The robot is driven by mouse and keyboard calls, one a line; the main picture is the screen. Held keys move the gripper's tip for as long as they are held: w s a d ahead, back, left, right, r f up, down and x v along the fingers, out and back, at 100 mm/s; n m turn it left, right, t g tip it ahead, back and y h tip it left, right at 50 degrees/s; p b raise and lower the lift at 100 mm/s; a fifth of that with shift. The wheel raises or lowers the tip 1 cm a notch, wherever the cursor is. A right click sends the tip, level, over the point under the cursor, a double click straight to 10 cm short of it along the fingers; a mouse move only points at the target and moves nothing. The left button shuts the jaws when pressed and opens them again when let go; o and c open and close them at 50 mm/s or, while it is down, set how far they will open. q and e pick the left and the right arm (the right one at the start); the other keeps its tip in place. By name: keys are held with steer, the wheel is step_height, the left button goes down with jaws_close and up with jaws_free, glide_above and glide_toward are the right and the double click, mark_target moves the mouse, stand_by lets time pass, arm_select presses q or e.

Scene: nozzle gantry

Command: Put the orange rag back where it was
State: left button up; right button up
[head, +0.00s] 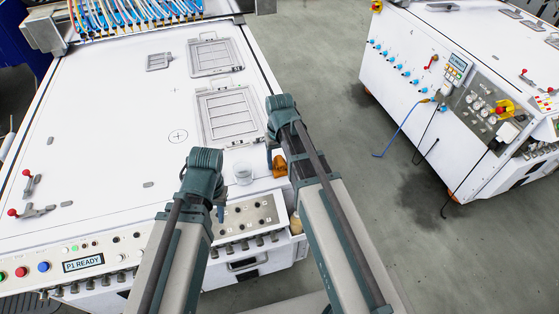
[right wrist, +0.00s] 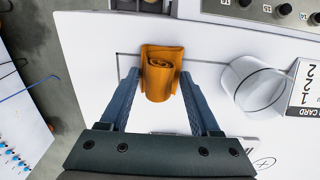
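The orange rag (head: 280,167) is rolled up on the white machine top, near its right front corner. In the right wrist view the rag (right wrist: 161,75) lies between the two blue fingers of my right gripper (right wrist: 160,78), with narrow gaps showing on both sides. My right gripper (head: 273,150) appears open around it, just above the surface. A thin dark outline (right wrist: 125,53) is marked on the white top around the rag area. My left gripper (head: 220,212) hangs over the front control panel, away from the rag; its fingers are mostly hidden by its wrist.
A clear cup (head: 243,174) stands just left of the rag; it also shows in the right wrist view (right wrist: 255,85), beside a printed card (right wrist: 306,90). Framed plates (head: 228,110) lie behind. The front panel (head: 250,212) carries knobs. A second white machine (head: 450,100) stands right, across open floor.

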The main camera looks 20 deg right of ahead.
mark_target(280, 160)
steer(key=shift+r, duration=0.15)
step_height(280, 160, up, 12)
steer(key=p, duration=1.2)
steer(key=s+a+n+h, duration=0.1)
steer(key=s+a+n, duration=0.2)
steer(key=s+a, duration=0.7)
steer(key=s, duration=0.4)
steer(key=shift+s+a, duration=0.2)
steer(key=shift+a, duration=0.05)
step_height(280, 160, down, 2)
steer(key=shift+f+b, duration=0.2)
steer(key=shift+b, duration=0.9)
